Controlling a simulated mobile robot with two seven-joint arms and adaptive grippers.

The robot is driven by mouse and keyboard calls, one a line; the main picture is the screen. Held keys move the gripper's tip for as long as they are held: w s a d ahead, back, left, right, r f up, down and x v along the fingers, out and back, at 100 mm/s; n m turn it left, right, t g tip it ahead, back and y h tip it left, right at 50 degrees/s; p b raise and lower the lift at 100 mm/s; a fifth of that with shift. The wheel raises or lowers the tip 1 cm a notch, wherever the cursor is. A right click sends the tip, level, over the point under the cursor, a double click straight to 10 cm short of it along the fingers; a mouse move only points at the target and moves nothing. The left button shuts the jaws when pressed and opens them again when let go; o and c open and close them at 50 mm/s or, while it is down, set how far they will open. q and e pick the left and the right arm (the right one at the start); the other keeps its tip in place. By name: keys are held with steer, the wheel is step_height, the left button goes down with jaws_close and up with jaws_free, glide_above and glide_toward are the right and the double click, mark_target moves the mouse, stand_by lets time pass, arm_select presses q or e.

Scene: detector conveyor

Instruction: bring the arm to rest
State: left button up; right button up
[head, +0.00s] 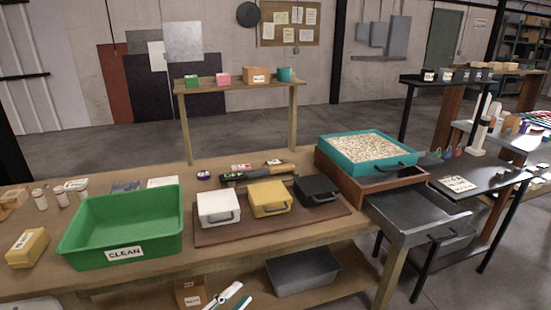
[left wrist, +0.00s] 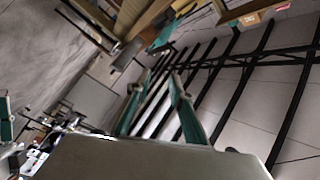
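My left gripper (head: 244,291) shows at the bottom edge of the head view, in front of the workbench and low near its lower shelf. Its two white and teal fingers are apart with nothing between them. In the left wrist view its fingers (left wrist: 158,80) also stand apart, with only background in the gap. Most of my left arm is outside the head view. My right gripper is in neither view.
The wooden workbench (head: 350,228) holds a green CLEAN bin (head: 85,247), white (head: 218,206), yellow (head: 268,197) and black (head: 317,188) boxes, and a teal tray (head: 378,166) of pale pellets. A grey metal bin (head: 303,275) and cardboard box (head: 190,291) are below.

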arm_select(q)
steer(key=s+a+f+n+g+y, duration=0.2)
steer(key=s+a+f+n+y, duration=0.3)
steer(key=f, duration=0.5)
steer(key=s+a+f+n+g+y, duration=0.2)
steer(key=s+a+f+n+y, duration=0.3)
steer(key=s+f+n, duration=0.5)
steer(key=shift+s+a+f+g, duration=0.3)
steer(key=shift+s+a+f, duration=0.45)
steer(key=shift+s+a, duration=0.4)
steer(key=shift+w, duration=0.1)
